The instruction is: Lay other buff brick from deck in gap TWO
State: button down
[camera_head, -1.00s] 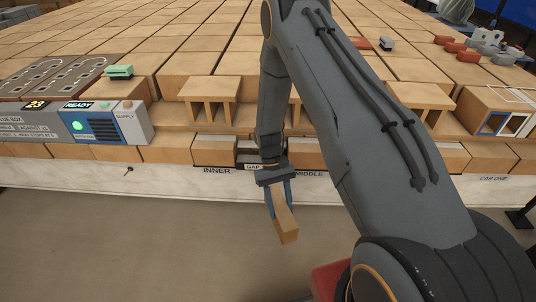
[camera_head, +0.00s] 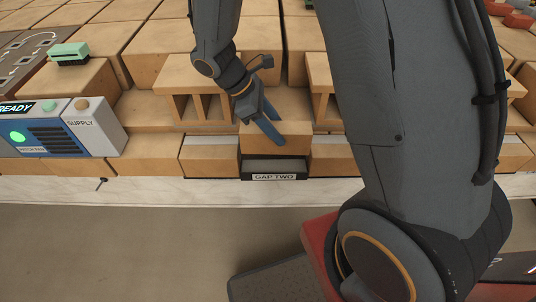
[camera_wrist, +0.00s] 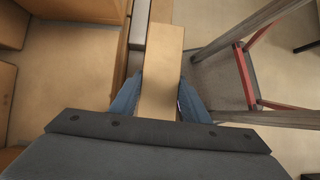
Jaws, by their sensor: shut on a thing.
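The buff brick (camera_head: 275,140) is in my gripper, over the gap between two laid bricks of the front row. It also shows in the wrist view (camera_wrist: 162,65), lengthwise between the blue fingers. My gripper (camera_head: 272,135) is shut on it, also in the wrist view (camera_wrist: 161,88). Gap TWO (camera_head: 275,165) shows as a dark slot below the brick, with its label (camera_head: 274,177) on the front edge. I cannot tell whether the brick touches the gap's floor or sides.
Laid bricks flank the gap on the left (camera_head: 208,157) and right (camera_head: 333,155). Hollow bricks stand behind on the left (camera_head: 196,90) and right (camera_head: 325,90). Floor in front is clear at left.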

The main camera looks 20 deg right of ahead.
jog(key=shift+w, duration=0.3)
jog(key=shift+w+f, duration=0.1)
jog(key=shift+f, duration=4.7)
jog(key=shift+f, duration=0.15)
jog(key=c, duration=1)
grip_release()
jog(key=shift+w, duration=0.1)
